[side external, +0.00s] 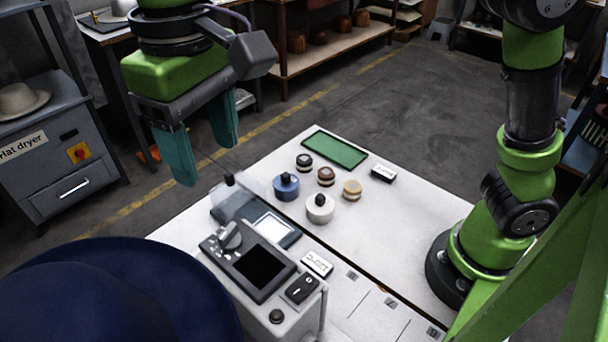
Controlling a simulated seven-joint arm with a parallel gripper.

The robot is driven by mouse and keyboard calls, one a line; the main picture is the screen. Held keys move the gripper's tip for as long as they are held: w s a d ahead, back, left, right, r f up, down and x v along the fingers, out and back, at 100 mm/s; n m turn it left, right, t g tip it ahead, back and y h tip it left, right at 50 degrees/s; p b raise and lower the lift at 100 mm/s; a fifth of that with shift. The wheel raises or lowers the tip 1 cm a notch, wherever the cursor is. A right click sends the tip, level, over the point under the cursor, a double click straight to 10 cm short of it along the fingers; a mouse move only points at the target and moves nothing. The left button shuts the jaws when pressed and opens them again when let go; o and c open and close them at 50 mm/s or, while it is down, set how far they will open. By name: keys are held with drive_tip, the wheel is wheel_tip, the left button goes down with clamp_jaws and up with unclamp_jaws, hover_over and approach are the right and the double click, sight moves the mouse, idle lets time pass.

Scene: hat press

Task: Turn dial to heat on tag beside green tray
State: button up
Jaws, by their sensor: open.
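The green tray (335,149) lies flat at the far end of the white table. A small white tag with dark marks (384,172) sits just right of it; its writing is too small to read. A grey dial (230,236) stands on the dark control panel (216,256) at the near left, beside a black screen (264,266). The dial's scale cannot be read. My gripper (206,165), with two teal fingers, hangs open and empty in the air, above and beyond the dial in the picture.
Another white tag (317,263) and a black switch (302,288) are by the panel. Blue (287,187) and white (320,209) knobbed pieces and several small round pieces stand mid-table. A dark blue hat (110,300) fills the lower left. The table's right part is clear.

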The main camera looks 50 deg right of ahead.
drive_tip(key=shift+r, duration=1.9)
drive_tip(key=w+d+f+t+y, duration=0.1)
drive_tip(key=d+f, duration=0.2)
drive_tip(key=d, duration=0.3)
drive_tip(key=d+f+t+y, duration=0.1)
drive_tip(key=d+f+t, duration=0.1)
drive_tip(key=d+f, duration=0.25)
drive_tip(key=s+d+f+m+t, duration=0.2)
drive_tip(key=s+d+m, duration=0.1)
drive_tip(key=d, duration=0.5)
drive_tip(key=s+d+f+m+t, duration=0.2)
drive_tip(key=s+d+m, duration=0.1)
drive_tip(key=d, duration=0.6)
drive_tip(key=shift+d+m, duration=0.15)
drive_tip(key=shift+m, duration=0.35)
